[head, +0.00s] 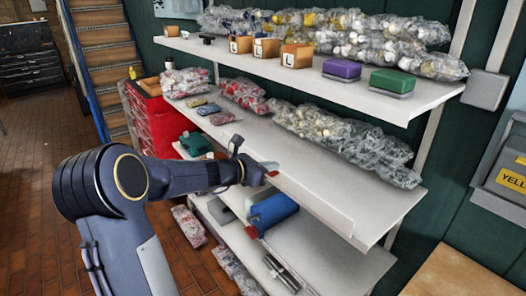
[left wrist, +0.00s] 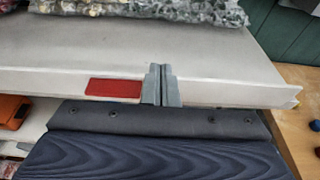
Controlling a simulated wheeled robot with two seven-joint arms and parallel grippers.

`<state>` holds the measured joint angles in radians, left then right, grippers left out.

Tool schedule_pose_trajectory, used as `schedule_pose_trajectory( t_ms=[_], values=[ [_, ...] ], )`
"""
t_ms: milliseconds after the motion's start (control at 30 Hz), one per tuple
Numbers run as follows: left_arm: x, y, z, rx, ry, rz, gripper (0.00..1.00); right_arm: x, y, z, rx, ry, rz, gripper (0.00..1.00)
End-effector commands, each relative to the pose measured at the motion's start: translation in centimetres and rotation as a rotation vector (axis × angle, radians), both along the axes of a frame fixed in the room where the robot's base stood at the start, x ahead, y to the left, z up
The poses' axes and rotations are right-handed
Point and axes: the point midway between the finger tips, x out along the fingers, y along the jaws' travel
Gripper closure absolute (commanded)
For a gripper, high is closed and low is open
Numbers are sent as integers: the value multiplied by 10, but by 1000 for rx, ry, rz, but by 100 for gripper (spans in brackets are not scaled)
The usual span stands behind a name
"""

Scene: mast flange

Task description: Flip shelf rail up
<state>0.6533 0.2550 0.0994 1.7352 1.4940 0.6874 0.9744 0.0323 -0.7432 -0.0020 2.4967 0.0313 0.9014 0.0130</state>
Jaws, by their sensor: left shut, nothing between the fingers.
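The shelf rail (head: 318,205) is a pale strip along the front edge of the middle white shelf (head: 375,205). A red patch (head: 271,173) sits by its left end. In the left wrist view the rail (left wrist: 235,94) runs across the picture, with the red patch (left wrist: 113,88) left of the fingers. My left gripper (head: 268,174) is at the shelf's front edge near the rail's left end. Its two grey fingers (left wrist: 161,70) are shut together and empty, overlapping the rail in the picture. I cannot tell whether they touch it. My right gripper is not in view.
Bags of parts (head: 340,137) lie along the back of the middle shelf. The upper shelf (head: 300,72) holds bins and bags above it. A blue item (head: 272,211) lies on the lower shelf. A red cabinet (head: 150,118) stands at left. The middle shelf's front is mostly clear.

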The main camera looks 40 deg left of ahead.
Motion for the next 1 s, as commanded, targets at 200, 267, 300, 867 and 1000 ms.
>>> schedule_pose_trajectory(
  t_ms=[200,267,300,867,1000],
  values=[
    [-10,3,41,3,-3,1,100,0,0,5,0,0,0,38],
    [-12,4,50,2,-3,0,100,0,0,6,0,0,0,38],
    [-13,4,54,2,-2,-1,100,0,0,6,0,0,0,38],
    [-16,5,63,0,2,1,100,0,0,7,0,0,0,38],
    [-16,5,63,0,2,1,100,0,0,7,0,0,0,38]
  ],
)
